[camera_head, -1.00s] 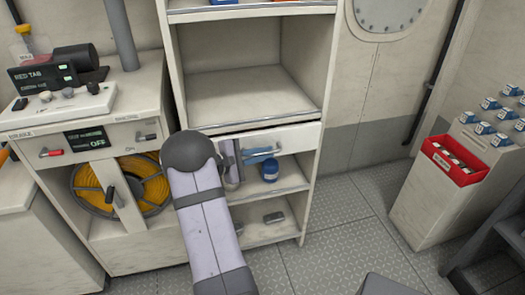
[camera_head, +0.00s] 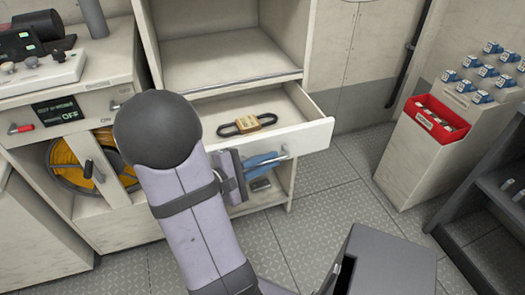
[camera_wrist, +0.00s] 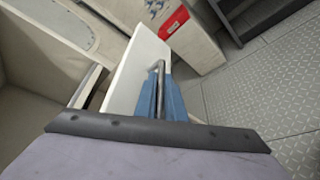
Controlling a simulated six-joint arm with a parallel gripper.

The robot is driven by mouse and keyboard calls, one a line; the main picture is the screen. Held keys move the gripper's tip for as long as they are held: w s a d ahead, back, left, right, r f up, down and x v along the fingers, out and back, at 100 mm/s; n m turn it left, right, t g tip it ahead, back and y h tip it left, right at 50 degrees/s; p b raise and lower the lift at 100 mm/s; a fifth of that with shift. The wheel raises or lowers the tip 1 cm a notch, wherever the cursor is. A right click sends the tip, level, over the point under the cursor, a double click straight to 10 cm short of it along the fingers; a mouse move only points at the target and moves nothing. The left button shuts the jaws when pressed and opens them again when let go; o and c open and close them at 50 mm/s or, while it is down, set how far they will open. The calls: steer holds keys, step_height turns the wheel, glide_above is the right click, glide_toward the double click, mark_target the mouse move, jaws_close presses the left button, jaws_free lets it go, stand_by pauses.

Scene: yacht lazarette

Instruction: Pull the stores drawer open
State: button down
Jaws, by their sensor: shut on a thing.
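The stores drawer (camera_head: 308,139) is pulled partway out of the tall shelf unit in the head view. A padlock-like item with a brass body (camera_head: 257,122) and a dark shackle lies inside it. My gripper (camera_head: 264,161) has blue fingers and is shut on the bar handle (camera_head: 284,155) at the drawer front. In the wrist view the blue fingers sit on both sides of the metal handle (camera_wrist: 161,80), against the white drawer front (camera_wrist: 137,72). My arm hides the left part of the drawer front.
A shelf compartment (camera_head: 215,60) above the drawer is empty. A cabinet with a yellow hose reel (camera_head: 68,165) stands at left. A red bin (camera_head: 440,118) hangs on a cabinet at right. Open floor (camera_head: 345,190) lies in front of the drawer's right side.

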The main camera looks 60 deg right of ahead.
steer(key=shift+s+a, duration=0.3)
steer(key=shift+s, duration=0.05)
steer(key=c, duration=2.1)
jaws_free()
steer(key=shift+v, duration=3.7)
